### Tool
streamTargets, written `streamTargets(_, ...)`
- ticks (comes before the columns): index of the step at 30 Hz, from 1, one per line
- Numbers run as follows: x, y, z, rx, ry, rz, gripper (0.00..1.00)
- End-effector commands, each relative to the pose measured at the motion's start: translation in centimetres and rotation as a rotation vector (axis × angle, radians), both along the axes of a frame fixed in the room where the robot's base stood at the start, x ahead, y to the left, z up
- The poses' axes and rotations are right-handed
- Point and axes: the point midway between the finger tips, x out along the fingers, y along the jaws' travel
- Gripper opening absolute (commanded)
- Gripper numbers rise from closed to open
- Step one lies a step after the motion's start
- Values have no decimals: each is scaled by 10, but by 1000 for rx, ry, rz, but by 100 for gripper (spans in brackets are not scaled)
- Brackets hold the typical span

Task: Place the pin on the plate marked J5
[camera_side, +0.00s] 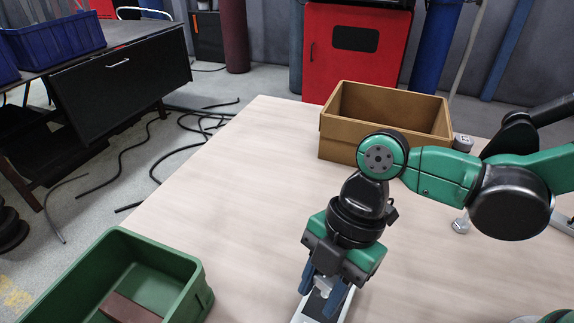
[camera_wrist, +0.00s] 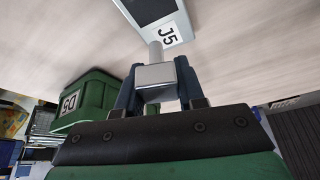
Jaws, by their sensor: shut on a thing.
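The pin is a light grey metal piece with a block-shaped head (camera_wrist: 155,76) and a short round stem. My gripper (camera_wrist: 156,88) is shut on the head, with a dark blue finger on each side. The stem points toward the plate (camera_wrist: 147,12), which has a light rim, a dark middle and a white J5 label. In the wrist view the stem's end overlaps the plate's edge beside the label; I cannot tell whether it touches. In the side view my gripper (camera_side: 326,291) is low over the plate (camera_side: 314,307), hiding much of it; the pin (camera_side: 323,285) shows between the fingers.
A green bin (camera_side: 196,302) with a dark brown piece (camera_side: 128,309) inside stands at the front left. A brown box (camera_side: 388,143) stands at the back. Small metal pieces (camera_side: 463,143) (camera_side: 461,223) stand to the right. The table's left middle is clear.

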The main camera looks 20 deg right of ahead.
Motion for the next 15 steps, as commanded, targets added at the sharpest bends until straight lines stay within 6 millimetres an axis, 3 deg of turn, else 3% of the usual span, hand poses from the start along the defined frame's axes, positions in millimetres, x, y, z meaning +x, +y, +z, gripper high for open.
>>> streamTargets(15,0,0,-46,0,0,0,0)
